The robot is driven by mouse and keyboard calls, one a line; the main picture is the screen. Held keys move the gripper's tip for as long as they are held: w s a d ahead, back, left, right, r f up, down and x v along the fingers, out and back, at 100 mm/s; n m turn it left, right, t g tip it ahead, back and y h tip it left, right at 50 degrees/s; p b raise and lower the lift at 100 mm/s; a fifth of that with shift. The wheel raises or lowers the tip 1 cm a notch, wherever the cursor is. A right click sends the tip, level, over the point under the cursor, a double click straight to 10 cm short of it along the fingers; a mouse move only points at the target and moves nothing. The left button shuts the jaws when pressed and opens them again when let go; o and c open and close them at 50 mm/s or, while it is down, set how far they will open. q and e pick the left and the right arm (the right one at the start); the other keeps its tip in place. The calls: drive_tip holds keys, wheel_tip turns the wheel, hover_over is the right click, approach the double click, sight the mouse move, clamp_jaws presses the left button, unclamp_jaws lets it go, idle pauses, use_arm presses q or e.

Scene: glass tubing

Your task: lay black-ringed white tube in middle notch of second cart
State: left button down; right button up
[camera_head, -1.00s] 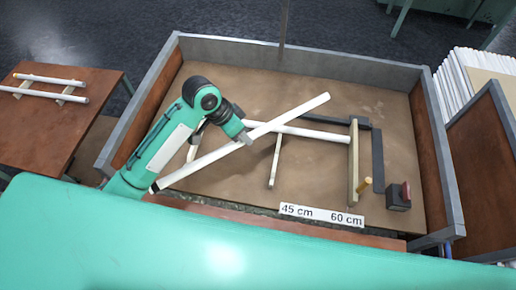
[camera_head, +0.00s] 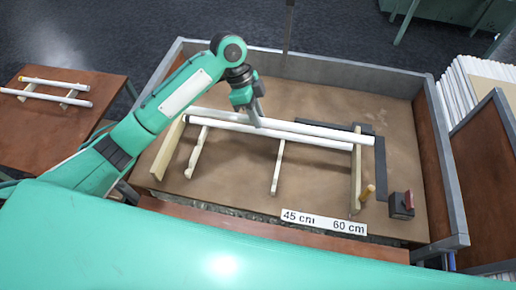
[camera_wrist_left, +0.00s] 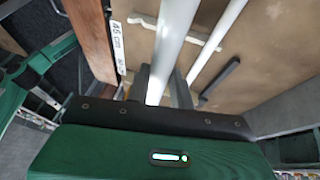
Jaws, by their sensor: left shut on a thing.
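My left gripper (camera_head: 257,118) is shut on a long white tube (camera_head: 315,131), close above the tray. In the left wrist view the tube (camera_wrist_left: 172,45) runs between the fingers (camera_wrist_left: 160,86). No black ring can be made out on it now. A second white tube (camera_head: 228,127) lies nearly parallel just in front of it, over wooden supports; whether the two touch is unclear. A cart-like brown table (camera_head: 35,125) at far left bears two white tubes on notched rails (camera_head: 70,97); its middle notch is too small to make out. My right gripper is out of view.
The grey-rimmed tray (camera_head: 330,63) holds a wooden end stop (camera_head: 355,180), a notched support (camera_head: 278,168), a dark bar (camera_head: 380,165) and a black box with a red top (camera_head: 402,203). A label (camera_head: 323,221) reads 45 cm and 60 cm. White tubes (camera_head: 465,95) are stacked at right.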

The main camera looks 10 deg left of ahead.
use_arm(q)
wheel_tip(320, 180, down, 16)
drive_tip(key=shift+r+p, duration=0.15)
drive_tip(key=shift+p, duration=0.55)
drive_tip(key=shift+f, duration=0.2)
drive_tip(key=shift+f, duration=0.5)
drive_tip(key=c, duration=1.2)
unclamp_jaws()
drive_tip(key=shift+r, duration=0.3)
drive_tip(key=b+v, duration=0.1)
drive_tip(key=v, duration=1.1)
drive_tip(key=shift+r, duration=0.4)
